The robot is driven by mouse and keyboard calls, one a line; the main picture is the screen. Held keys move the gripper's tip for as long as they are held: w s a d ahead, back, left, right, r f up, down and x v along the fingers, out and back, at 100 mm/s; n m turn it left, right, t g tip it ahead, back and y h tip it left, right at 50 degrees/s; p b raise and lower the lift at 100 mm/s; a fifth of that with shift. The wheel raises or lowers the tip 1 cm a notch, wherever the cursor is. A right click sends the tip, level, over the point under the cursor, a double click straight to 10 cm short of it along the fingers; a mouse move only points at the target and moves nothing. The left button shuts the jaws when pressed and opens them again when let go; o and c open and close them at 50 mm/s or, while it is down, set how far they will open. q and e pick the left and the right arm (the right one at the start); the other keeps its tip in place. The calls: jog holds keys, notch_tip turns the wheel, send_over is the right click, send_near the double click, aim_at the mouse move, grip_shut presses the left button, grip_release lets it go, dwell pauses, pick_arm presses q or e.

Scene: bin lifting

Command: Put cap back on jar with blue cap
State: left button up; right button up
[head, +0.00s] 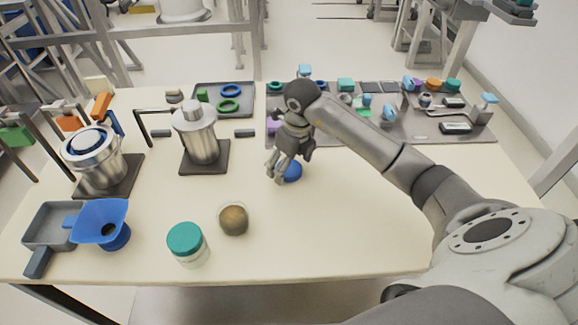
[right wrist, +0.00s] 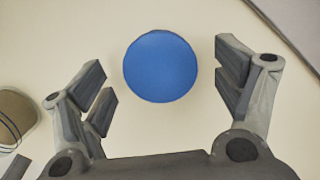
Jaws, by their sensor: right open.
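The blue cap (head: 292,172) lies on the bare table near its middle. My right gripper (head: 280,170) is just above it and partly hides it. In the right wrist view the round blue cap (right wrist: 160,66) shows between the open fingers of my right gripper (right wrist: 160,88), touching neither. An uncapped jar with brown contents (head: 233,220) stands nearer the front edge; its side also shows at the left of the right wrist view (right wrist: 14,118). My left gripper is not in view.
A jar with a teal cap (head: 187,243) and a blue funnel (head: 100,226) stand at the front left. Metal containers (head: 199,134) stand behind them. A grey mat (head: 400,130) with several small items lies at the back right. The table's front right is clear under my arm.

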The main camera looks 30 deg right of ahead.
jog(key=shift+f, duration=0.2)
jog(key=shift+c, duration=0.4)
jog(key=c, duration=0.8)
jog(key=shift+c, duration=0.2)
jog(key=shift+r, duration=0.1)
jog(key=shift+r+b, duration=0.35)
jog(key=shift+r, duration=0.2)
jog(key=a+r+b, duration=0.2)
jog(key=a+r, duration=0.9)
jog(key=a, duration=0.3)
jog(key=shift+w+r, duration=0.3)
jog(key=shift+r, duration=0.05)
